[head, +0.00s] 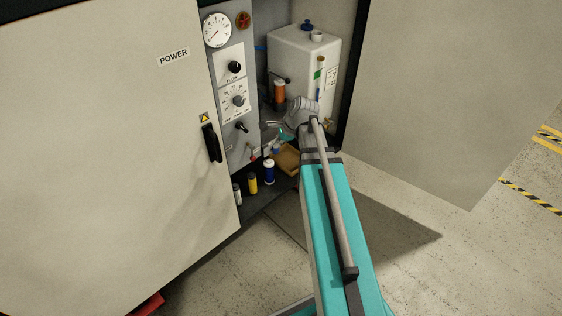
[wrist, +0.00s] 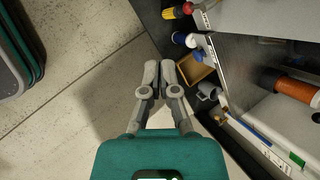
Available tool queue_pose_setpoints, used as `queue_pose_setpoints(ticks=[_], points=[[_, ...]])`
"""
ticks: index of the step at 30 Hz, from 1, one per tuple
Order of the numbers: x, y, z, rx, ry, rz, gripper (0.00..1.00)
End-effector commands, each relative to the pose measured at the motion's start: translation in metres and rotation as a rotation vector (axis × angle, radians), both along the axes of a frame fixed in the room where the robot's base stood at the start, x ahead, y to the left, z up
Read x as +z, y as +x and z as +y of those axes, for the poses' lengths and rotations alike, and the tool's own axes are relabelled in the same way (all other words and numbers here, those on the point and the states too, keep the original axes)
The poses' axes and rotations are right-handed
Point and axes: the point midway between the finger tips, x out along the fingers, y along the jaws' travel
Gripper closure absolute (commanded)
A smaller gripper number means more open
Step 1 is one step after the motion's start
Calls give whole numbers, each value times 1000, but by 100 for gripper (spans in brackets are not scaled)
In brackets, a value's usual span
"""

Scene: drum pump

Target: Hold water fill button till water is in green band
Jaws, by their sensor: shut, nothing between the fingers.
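A white water tank (head: 290,55) stands at the back of the open cabinet. A narrow sight tube (head: 318,94) on its front shows blue low down, with a green band (head: 318,74) above the blue. The green band also shows at the lower right of the wrist view (wrist: 297,159), apart from the blue part (wrist: 256,130). My gripper (wrist: 161,66) is shut and empty, its fingertips over the floor side of the cabinet opening and apart from the tank in the wrist view. In the head view it is small and partly hidden by my wrist. I cannot pick out the water fill button.
The control panel (head: 229,82) with a gauge and knobs is left of the tank. Several bottles, including a yellow one (head: 253,184), and a wooden tray (head: 288,160) stand low in the cabinet. Open doors flank the opening, the POWER door (head: 110,130) at left. Floor in front is clear.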

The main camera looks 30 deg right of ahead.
Motion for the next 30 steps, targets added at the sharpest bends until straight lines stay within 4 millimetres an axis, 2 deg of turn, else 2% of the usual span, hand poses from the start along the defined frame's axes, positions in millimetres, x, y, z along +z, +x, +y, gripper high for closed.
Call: queue_pose_setpoints(ticks=[1,18,24,30], points=[[-19,5,-9,-53,26,0,100],[-107,34,-99,-644,382,21,100],[-124,38,-123,-785,484,30,100],[-128,39,-133,-845,529,33,100]])
